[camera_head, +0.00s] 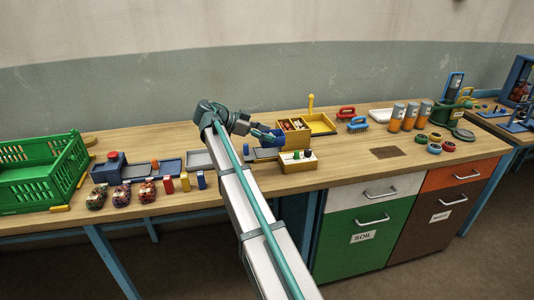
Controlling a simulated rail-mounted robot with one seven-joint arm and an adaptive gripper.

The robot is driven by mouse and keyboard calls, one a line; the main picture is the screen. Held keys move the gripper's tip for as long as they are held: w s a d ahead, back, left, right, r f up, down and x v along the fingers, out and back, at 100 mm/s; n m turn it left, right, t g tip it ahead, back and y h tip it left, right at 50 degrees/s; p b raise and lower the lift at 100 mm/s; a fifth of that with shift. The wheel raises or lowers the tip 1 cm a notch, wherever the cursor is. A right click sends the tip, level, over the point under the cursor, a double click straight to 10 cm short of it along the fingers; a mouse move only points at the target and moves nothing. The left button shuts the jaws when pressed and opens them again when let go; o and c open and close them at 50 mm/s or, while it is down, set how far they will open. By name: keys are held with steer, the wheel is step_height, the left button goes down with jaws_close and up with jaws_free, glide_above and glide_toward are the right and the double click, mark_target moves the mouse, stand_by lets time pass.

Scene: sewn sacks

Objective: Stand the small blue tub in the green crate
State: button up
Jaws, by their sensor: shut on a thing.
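The green crate (22,194) stands at the left end of the wooden bench, with slatted sides and an open top. My gripper (264,134) is far to the right of it, over the middle of the bench. It is shut on a small blue tub (274,138), which shows only in part. The tub is close to a wooden box; I cannot tell whether it touches the bench or hangs above it.
Patterned sacks (122,195) and small red, yellow and blue blocks (185,182) lie between the crate and my arm. A wooden box (294,140), a yellow tray (320,123) and a box with coloured knobs (299,167) crowd near my gripper. Orange-grey cans (397,118) stand further right.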

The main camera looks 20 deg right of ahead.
steer(key=w+d+f+p, duration=0.1)
steer(key=w+f, duration=0.1)
steer(key=w, duration=0.2)
steer(key=w+d+f+p, duration=0.1)
steer(key=w+d+f, duration=0.1)
steer(key=w+f, duration=0.1)
steer(key=w+d+f+p, duration=0.1)
steer(key=w+f+p, duration=0.1)
steer(key=w, duration=0.3)
steer(key=shift+w+d+f, duration=0.15)
steer(key=shift+f, duration=0.55)
steer(key=shift+w+d+f, duration=0.15)
steer(key=shift+w+f, duration=0.25)
steer(key=shift+f, duration=1.7)
steer(key=shift+f, duration=0.1)
steer(key=o, duration=1.3)
steer(key=shift+o, duration=0.2)
steer(key=shift+w+p, duration=0.1)
steer(key=shift+p, duration=0.65)
